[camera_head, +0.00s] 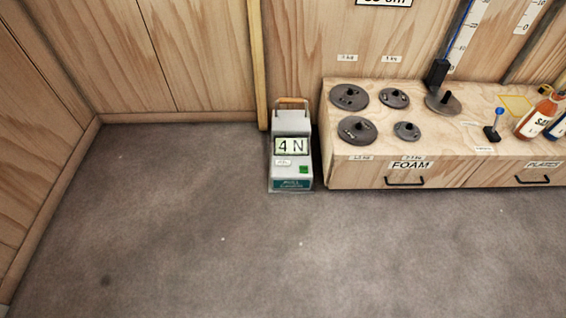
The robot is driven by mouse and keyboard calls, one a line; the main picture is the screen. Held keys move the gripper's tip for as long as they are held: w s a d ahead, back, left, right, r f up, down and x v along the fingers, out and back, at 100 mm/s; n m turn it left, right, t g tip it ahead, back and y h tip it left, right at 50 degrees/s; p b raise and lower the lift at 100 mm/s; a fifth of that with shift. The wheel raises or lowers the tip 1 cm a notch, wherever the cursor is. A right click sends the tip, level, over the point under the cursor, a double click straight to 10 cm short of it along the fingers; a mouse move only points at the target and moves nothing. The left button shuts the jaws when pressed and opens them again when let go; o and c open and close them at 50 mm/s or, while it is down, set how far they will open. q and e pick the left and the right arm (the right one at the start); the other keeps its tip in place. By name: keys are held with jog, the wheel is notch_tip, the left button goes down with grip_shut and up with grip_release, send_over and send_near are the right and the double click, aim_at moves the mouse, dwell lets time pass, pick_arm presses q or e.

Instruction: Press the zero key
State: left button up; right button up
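A grey force gauge box (291,165) stands on the floor against the wooden wall, left of the wooden drawer unit. Its display (292,146) reads "4 N". A small white label (283,162) sits below the display on the left, and a small green key (303,169) sits below it on the right. The lettering on the key is too small to read. A teal label strip runs along the bottom, and a light brown handle (291,101) is on top. Neither of my grippers is in view.
The wooden drawer unit (350,174) stands right of the box, with several dark weight discs, a blue-topped peg (494,124) and bottles (539,112) on top. Its drawers have black handles (405,181). The grey floor (250,250) in front is clear.

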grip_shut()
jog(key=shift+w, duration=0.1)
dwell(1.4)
